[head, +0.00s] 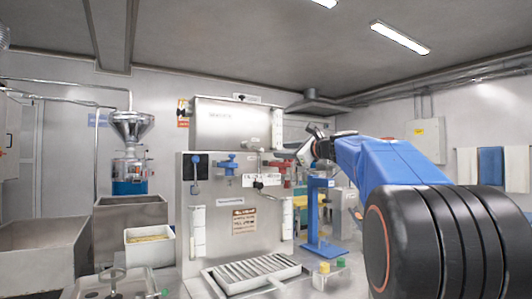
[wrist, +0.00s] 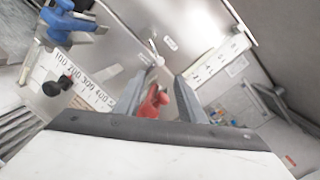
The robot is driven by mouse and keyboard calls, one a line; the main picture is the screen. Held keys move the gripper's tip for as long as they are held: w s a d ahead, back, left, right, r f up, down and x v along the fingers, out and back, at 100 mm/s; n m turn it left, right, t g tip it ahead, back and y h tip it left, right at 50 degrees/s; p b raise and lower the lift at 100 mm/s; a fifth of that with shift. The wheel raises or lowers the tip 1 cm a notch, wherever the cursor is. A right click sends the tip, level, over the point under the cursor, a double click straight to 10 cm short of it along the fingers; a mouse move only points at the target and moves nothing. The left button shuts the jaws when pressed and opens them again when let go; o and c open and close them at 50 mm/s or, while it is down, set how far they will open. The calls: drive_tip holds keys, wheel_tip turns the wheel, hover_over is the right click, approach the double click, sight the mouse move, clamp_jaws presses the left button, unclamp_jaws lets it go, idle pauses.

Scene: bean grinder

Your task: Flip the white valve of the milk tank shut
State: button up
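The steel milk tank (head: 238,124) is the upper box of the machine in the head view. In the wrist view, a thin white lever (wrist: 154,50), which looks like the white valve, stands against the steel face just beyond my fingertips. In the head view I cannot make it out clearly near my gripper (head: 308,150). In the wrist view my gripper (wrist: 165,76) is open, with two grey fingers apart and nothing held. A red valve handle (wrist: 153,103) shows between the fingers, nearer the palm; I cannot tell whether they touch it.
A blue valve (head: 228,165) sits left of the red valve (head: 278,163). A black knob (head: 258,185) is below them. A scale strip (wrist: 85,85) lies close to the left finger. A blue stand (head: 318,215) is right of the machine; a slatted drip tray (head: 250,287) is below.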

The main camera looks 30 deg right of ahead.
sight(263, 151)
drive_tip(key=w, duration=0.3)
drive_tip(key=w+a, duration=0.1)
drive_tip(key=w, duration=0.3)
drive_tip(key=w+a, duration=0.1)
drive_tip(key=w, duration=0.3)
drive_tip(key=shift+s, duration=0.1)
clamp_jaws()
